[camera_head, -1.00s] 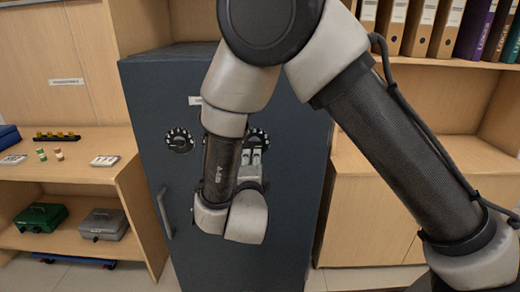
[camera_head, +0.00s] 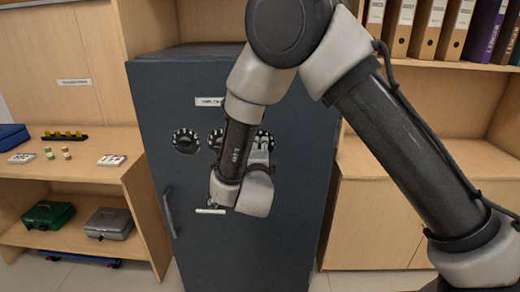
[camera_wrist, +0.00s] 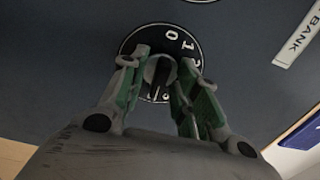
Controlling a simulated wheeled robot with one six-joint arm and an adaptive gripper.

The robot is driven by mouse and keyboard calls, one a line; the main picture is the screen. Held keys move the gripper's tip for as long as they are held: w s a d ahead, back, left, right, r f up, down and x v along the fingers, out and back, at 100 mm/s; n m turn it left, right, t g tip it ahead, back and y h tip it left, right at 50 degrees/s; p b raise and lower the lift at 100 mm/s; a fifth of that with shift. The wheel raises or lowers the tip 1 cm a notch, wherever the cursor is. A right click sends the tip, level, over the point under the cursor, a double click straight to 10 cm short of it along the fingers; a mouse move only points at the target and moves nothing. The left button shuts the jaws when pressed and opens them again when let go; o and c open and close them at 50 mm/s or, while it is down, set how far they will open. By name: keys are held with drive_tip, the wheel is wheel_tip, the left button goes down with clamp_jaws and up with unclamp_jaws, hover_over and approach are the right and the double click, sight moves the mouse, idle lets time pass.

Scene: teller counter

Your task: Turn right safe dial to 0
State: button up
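The dark blue-grey safe (camera_head: 240,245) stands upright in the head view with dark dials on its door. The left dial (camera_head: 185,140) is in plain sight, and a middle dial (camera_head: 214,139) shows beside my arm. The right dial (camera_head: 264,138) is partly hidden behind my gripper (camera_head: 259,152). In the wrist view, a dial (camera_wrist: 187,42) shows the white digits 0 and 1 at its upper right. The two green-padded fingers of my gripper (camera_wrist: 163,64) stand on both sides of its grey knob (camera_wrist: 158,72). Whether both pads touch it is unclear.
The safe's handle (camera_head: 169,213) is at the door's left. A shelf on the left holds a green cash box (camera_head: 47,215) and a grey one (camera_head: 109,223). A wooden cabinet (camera_head: 375,225) stands on the right. My arm crosses in front of the safe's right side.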

clamp_jaws()
drive_tip(key=shift+n, duration=0.3)
drive_tip(key=shift+f+n, duration=0.15)
drive_tip(key=shift+n, duration=17.55)
